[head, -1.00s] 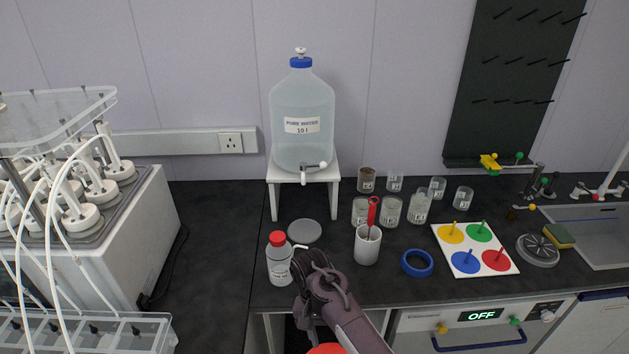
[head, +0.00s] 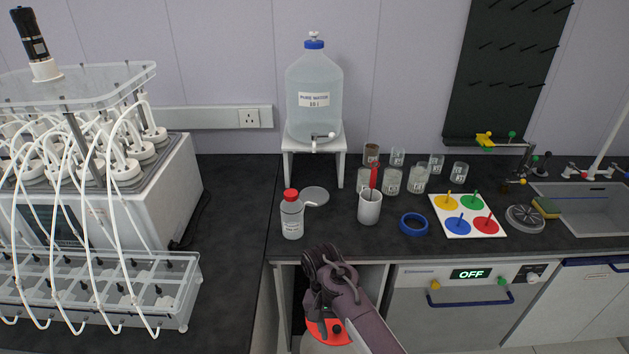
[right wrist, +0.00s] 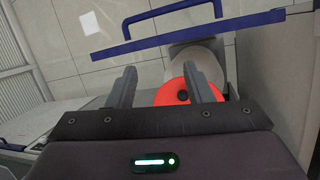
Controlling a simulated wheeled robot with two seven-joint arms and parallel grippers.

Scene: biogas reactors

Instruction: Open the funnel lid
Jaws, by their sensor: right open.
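The funnel lid appears to be a red round lid (head: 322,333) with a dark knob, low at the bottom of the head view. It sits on a pale round container (head: 318,347) in front of the bench. My right gripper (head: 318,318) is above it and hides part of it. In the right wrist view the lid (right wrist: 172,96) shows beyond my right gripper (right wrist: 159,72), with its dark knob between the fingers in the picture. The fingers are apart with nothing held. I cannot tell the distance to the lid. My left gripper is not in view.
The black bench edge and the dishwasher (head: 465,315) with its blue handle (head: 470,299) are close to the right arm. The reactor unit (head: 150,190) with tubes fills the left.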

